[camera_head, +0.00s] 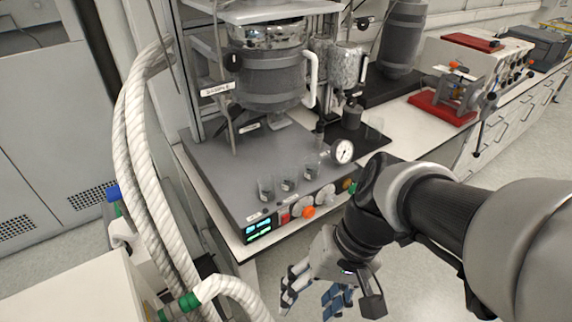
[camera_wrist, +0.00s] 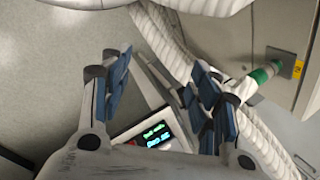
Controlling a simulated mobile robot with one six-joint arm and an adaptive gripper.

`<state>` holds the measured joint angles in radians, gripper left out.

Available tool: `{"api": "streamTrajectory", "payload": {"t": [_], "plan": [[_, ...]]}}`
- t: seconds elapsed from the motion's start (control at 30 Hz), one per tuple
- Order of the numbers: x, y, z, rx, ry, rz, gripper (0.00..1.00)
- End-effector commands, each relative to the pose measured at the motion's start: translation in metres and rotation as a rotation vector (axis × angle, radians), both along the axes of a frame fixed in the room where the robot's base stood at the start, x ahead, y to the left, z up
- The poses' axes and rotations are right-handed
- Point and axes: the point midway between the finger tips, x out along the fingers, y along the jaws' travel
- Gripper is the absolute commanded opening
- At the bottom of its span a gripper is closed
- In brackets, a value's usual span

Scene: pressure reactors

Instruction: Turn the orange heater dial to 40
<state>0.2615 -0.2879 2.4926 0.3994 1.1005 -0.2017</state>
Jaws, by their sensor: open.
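The orange heater dial (camera_head: 308,212) is on the front panel of the grey reactor base (camera_head: 213,179) in the head view. A red switch (camera_head: 285,218) is to its left and a pale dial (camera_head: 328,198) to its right. The lit display (camera_head: 259,229) is at the panel's left end; it also shows in the wrist view (camera_wrist: 153,135), with its digits too small to read surely. My gripper (camera_head: 310,296) is open and empty, below and in front of the panel, apart from the dial. In the wrist view the gripper (camera_wrist: 160,85) has its fingers spread; the orange dial is not visible there.
White braided hoses (camera_head: 136,170) run down at the left. Small glass beakers (camera_head: 288,183) stand on the base near its front edge. A pressure gauge (camera_head: 343,151) stands behind the panel's right part. Open floor lies in front of the bench.

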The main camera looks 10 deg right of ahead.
Motion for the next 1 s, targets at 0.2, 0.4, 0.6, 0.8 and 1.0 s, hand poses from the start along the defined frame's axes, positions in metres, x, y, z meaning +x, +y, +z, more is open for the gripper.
{"api": "streamTrajectory", "payload": {"t": [0.2, 0.4, 0.6, 0.8, 1.0], "plan": [[0.018, 0.015, -0.021, 0.304, 0.182, -0.179, 0.56], [0.051, 0.015, -0.034, 0.596, 0.266, -0.374, 0.56], [0.092, -0.007, -0.051, 0.881, 0.276, -0.61, 0.56], [0.129, -0.051, -0.081, 1.138, 0.219, -0.882, 0.56], [0.149, -0.111, -0.127, 1.341, 0.103, -1.184, 0.56]]}}
